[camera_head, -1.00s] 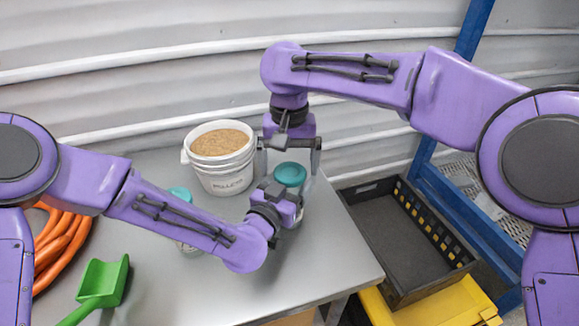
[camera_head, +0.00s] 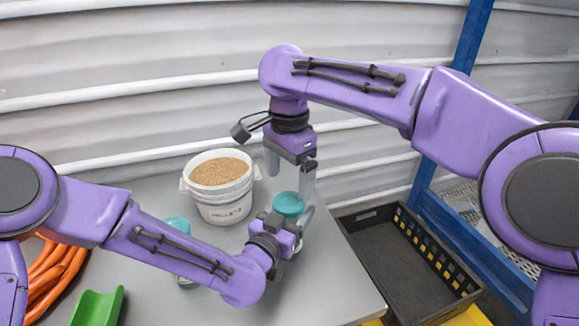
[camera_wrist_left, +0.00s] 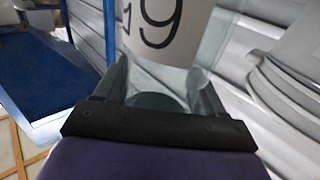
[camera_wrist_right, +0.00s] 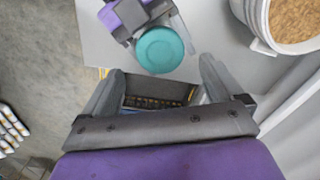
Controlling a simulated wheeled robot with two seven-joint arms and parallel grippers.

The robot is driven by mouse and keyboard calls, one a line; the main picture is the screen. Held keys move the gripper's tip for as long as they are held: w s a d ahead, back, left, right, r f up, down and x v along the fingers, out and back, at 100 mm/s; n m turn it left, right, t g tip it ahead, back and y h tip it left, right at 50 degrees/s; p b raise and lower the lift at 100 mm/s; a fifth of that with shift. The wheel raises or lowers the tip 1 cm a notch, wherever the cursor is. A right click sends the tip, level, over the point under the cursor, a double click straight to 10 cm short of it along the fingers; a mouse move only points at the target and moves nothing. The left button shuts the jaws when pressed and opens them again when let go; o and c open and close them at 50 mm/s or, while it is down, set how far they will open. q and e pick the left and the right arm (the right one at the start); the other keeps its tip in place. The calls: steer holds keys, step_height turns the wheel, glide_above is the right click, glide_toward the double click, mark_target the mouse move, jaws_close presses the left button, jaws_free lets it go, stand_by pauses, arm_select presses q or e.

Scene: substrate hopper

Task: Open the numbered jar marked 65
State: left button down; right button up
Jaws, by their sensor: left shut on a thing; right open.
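A jar with a teal lid (camera_head: 288,204) stands right of the bucket. My left gripper (camera_head: 291,232) is shut on its body below the lid. In the left wrist view the jar's white label (camera_wrist_left: 158,28) shows a 9-like digit and a cut-off character; I cannot tell whether it is inverted. My right gripper (camera_head: 289,190) is open and points down over this jar. In the right wrist view the lid (camera_wrist_right: 160,50) lies beyond the right fingertips, not between them. A second teal-lidded jar (camera_head: 178,224) is partly hidden behind my left arm, its number unseen.
A white bucket of pellets (camera_head: 222,206) stands behind the jars. A green scoop (camera_head: 97,308) and orange hose (camera_head: 55,270) lie at the left of the grey table (camera_head: 330,285). A black crate (camera_head: 400,265) stands beyond its right edge, near a blue rack (camera_head: 440,205).

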mark_target(289, 201)
step_height(289, 201, down, 6)
steer(key=shift+f, duration=0.1)
steer(key=c, duration=1.1)
steer(key=n, duration=1)
